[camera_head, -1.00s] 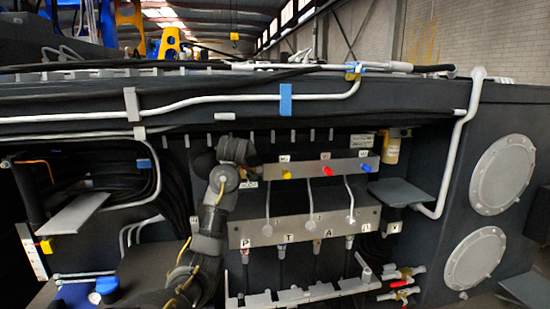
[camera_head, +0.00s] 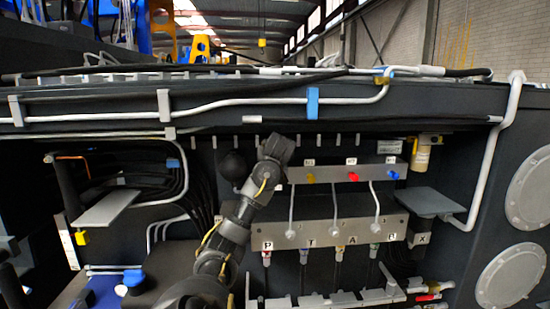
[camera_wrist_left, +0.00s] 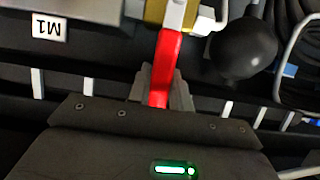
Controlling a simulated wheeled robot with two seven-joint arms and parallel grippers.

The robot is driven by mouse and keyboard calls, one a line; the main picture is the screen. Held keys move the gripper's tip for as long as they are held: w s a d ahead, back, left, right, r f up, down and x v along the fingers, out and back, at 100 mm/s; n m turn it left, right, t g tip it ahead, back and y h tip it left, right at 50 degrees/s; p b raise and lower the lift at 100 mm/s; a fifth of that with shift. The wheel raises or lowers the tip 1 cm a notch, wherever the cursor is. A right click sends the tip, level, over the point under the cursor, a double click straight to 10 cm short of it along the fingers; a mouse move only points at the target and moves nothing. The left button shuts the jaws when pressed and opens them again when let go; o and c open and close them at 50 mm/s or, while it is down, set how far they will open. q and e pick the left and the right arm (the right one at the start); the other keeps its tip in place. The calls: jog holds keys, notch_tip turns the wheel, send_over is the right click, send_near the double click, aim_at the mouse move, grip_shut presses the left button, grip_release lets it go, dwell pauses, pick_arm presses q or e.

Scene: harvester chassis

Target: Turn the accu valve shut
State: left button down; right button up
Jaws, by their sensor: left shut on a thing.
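The accu valve shows in the left wrist view as a brass body (camera_wrist_left: 183,12) with a red lever handle (camera_wrist_left: 167,58). My left gripper (camera_wrist_left: 160,88) is shut on the red handle, with its fingers on either side of it. In the head view my left arm rises from the bottom, and its wrist hides the valve and the gripper's fingertips. A dark ball-shaped accumulator (camera_head: 233,166) sits just left of the wrist; it also shows beside the valve in the left wrist view (camera_wrist_left: 243,48). My right gripper is not in view.
Right of my arm is a grey panel (camera_head: 330,233) marked P, T, A, with hoses below. Above it, a bar (camera_head: 335,175) carries yellow, red and blue knobs. Black hoses (camera_head: 140,175) and a grey plate (camera_head: 105,208) lie left. Another plate (camera_head: 425,202) juts out right.

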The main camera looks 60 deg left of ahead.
pick_arm(q)
jog(key=shift+f, duration=0.2)
jog(key=c, duration=1.3)
grip_release()
jog(key=shift+o, duration=0.2)
jog(key=shift+r, duration=0.1)
jog(key=b+v, duration=0.3)
jog(key=v, duration=0.7)
jog(key=shift+d+r, duration=0.2)
jog(key=shift+d, duration=0.15)
jog(key=shift+s, duration=0.15)
